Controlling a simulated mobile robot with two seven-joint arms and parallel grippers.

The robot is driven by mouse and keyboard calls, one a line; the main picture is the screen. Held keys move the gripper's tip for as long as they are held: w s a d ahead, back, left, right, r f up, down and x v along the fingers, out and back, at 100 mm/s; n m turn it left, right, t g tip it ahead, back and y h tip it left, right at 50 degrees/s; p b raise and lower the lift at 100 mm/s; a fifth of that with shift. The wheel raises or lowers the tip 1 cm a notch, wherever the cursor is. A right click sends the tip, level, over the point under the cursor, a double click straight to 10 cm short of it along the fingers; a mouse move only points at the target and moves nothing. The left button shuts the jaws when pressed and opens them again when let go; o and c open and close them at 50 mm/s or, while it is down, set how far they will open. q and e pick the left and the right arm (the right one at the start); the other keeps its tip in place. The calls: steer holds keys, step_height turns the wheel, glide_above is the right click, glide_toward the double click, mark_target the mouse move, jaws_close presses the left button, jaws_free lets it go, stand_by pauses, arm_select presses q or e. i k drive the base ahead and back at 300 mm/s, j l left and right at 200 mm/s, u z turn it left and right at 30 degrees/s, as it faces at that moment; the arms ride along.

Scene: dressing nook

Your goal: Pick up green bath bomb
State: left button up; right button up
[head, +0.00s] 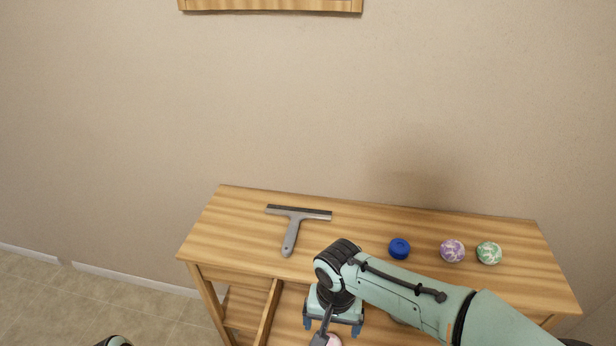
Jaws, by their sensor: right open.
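The green bath bomb (489,253) is a green and white marbled ball on the right part of the wooden table top (370,218). It is fully visible and nothing touches it from my arms. My right gripper (332,327) is in front of the table's front edge, left of and nearer than the green bath bomb, well apart from it. It points down with its blue-tipped fingers spread. A pinkish round thing (334,341) shows partly below it at the bottom edge; I cannot tell what it is. My left gripper is out of view.
A purple and white ball (452,251) sits close left of the green one. A blue round object (399,248) is further left. A grey squeegee (291,234) lies on the left part. A wooden side piece (268,312) stands below the front edge. A wall is behind.

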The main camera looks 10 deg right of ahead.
mark_target(490, 253)
steer(key=k, duration=1)
